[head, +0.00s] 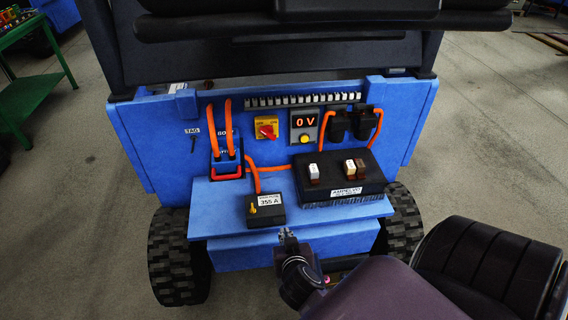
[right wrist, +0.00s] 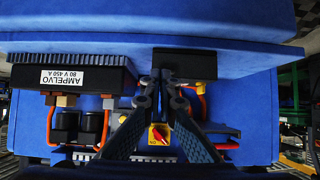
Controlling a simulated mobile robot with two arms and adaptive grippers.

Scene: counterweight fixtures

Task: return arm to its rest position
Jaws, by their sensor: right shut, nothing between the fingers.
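My right arm (head: 390,290) comes in from the lower right in the head view. Its gripper (head: 287,236) is at the front edge of the blue shelf (head: 340,211), below the small black box marked 355 A (head: 266,210). Whether it touches the shelf I cannot tell. In the right wrist view the gripper's dark fingers (right wrist: 160,82) come together with nothing held between them. My left gripper is not in view.
Black tyres (head: 172,255) flank the shelf. A green table (head: 30,95) stands left. Floor at right is clear.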

